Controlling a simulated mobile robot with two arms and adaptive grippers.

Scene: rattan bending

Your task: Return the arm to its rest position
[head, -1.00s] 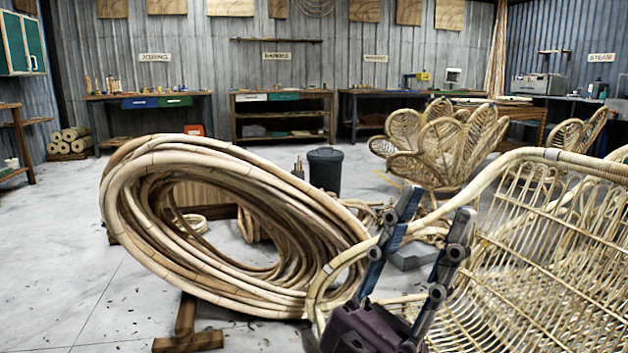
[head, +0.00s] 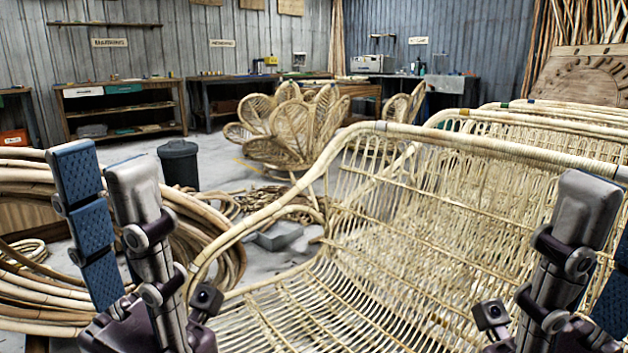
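My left gripper (head: 103,172) stands upright at the lower left of the head view. Its two fingers are apart, one showing its blue ridged pad, with nothing between them. It appears in front of the rattan coil (head: 30,292). My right gripper (head: 604,225) is at the lower right, partly cut off by the picture edge. A grey finger and part of a blue pad show apart, with no object seen between them. It appears in front of the woven rattan chair (head: 385,245). Any contact with the chair cannot be told.
More rattan frames (head: 560,112) stand behind the chair at right. A dark bin (head: 179,165), petal-shaped rattan chairs (head: 291,127) and a grey block (head: 279,236) are beyond. Shelves (head: 122,107) and benches line the back wall. Some floor (head: 222,165) near the bin is clear.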

